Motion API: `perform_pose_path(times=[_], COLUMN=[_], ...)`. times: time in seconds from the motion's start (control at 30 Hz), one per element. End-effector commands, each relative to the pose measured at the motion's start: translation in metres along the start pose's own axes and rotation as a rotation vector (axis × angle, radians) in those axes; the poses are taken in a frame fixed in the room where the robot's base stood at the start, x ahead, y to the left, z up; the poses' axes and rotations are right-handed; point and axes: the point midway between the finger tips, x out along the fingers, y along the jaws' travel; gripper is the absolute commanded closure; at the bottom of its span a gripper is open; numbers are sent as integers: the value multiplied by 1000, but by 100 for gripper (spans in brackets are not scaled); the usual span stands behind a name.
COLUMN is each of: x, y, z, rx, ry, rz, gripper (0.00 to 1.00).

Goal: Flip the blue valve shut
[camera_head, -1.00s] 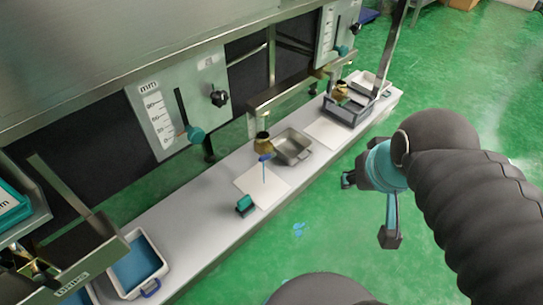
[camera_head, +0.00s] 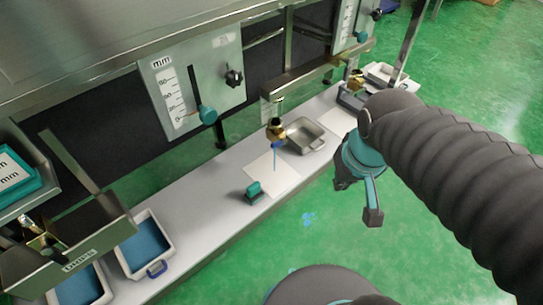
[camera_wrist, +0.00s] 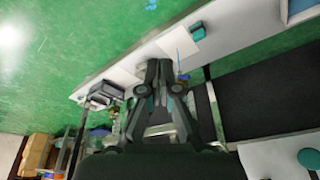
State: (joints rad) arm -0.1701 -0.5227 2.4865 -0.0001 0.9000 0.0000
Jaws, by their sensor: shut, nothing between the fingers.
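A brass valve (camera_head: 276,128) with a small blue handle (camera_head: 278,144) hangs below a metal rail over the bench, left of the grey metal tray. A thin blue line runs down from it towards a white sheet; I cannot tell whether it is liquid or a solid part. My gripper (camera_head: 357,198) is to the right of the valve and apart from it, over the green floor beyond the bench edge. In the wrist view my gripper (camera_wrist: 159,64) points towards the bench with its fingers together and nothing between them. The thin blue line (camera_wrist: 180,55) shows just past the fingertips.
The grey tray (camera_head: 306,135) sits right of the valve. White trays with blue contents (camera_head: 144,244) stand at the left. A gauge panel (camera_head: 196,90) with a teal knob rises behind. Blue spots (camera_head: 308,219) mark the floor.

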Motion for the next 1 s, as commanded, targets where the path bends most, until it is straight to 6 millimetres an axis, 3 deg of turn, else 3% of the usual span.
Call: perform_pose_path(times=[0.03, 0.4, 1.0], x=[14, 83, 197], y=[-6, -34, -65], z=[-1, -13, -15], rx=[-24, -214, -618], ry=[-36, -246, -599], rz=[-4, 29, 210], gripper=[100, 100, 100])
